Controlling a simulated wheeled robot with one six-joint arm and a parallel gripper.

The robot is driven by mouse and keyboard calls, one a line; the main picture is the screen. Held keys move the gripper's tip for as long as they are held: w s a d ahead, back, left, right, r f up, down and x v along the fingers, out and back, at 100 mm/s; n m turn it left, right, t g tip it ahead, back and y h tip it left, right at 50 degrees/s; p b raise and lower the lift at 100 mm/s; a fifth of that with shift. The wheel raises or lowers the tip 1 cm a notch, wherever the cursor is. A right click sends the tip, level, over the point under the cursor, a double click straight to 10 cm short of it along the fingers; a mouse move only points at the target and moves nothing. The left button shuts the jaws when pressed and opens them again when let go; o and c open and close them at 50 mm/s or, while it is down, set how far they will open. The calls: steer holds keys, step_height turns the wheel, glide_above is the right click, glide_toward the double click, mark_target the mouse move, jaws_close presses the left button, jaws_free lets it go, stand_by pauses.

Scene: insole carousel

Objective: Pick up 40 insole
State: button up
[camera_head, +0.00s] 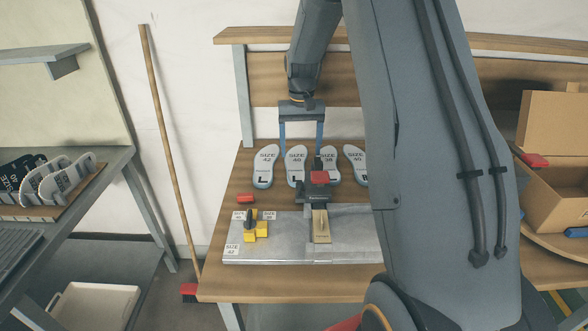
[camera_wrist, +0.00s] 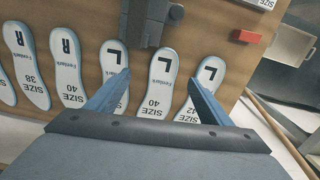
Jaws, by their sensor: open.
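The size 40 left insole (camera_head: 296,166), white with a blue-grey edge, lies on the wooden table in a row of insoles. It also shows in the wrist view (camera_wrist: 158,86), marked L and 40. My gripper (camera_head: 301,151) is open and empty, with one blue finger on each side of this insole. In the wrist view my gripper (camera_wrist: 159,80) straddles it, with clear gaps to both fingers. I cannot tell how high the fingertips are above the table. The size 40 right insole (camera_wrist: 67,66) lies farther left in the wrist view, away from the fingers.
The size 42 left insole (camera_head: 265,166) and size 38 left insole (camera_head: 329,168) are close neighbours. A dark clamp device (camera_head: 318,195) on a metal plate (camera_head: 290,250) stands in front of the row. A red block (camera_head: 245,198) lies at left. Cardboard boxes (camera_head: 553,125) stand at right.

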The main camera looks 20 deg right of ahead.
mark_target(297, 176)
steer(key=shift+w+a+f+p, duration=0.1)
steer(key=shift+w+f+p, duration=0.25)
steer(key=shift+f, duration=1.3)
steer(key=shift+w+a+f+p, duration=0.1)
steer(key=shift+w+f+p, duration=0.2)
steer(key=shift+f, duration=1.4)
steer(key=shift+w+a+f+p, duration=0.1)
steer(key=shift+w+f+p, duration=0.25)
steer(key=shift+f, duration=1.3)
steer(key=c, duration=1.2)
steer(key=shift+o, duration=0.2)
steer(key=shift+r, duration=0.15)
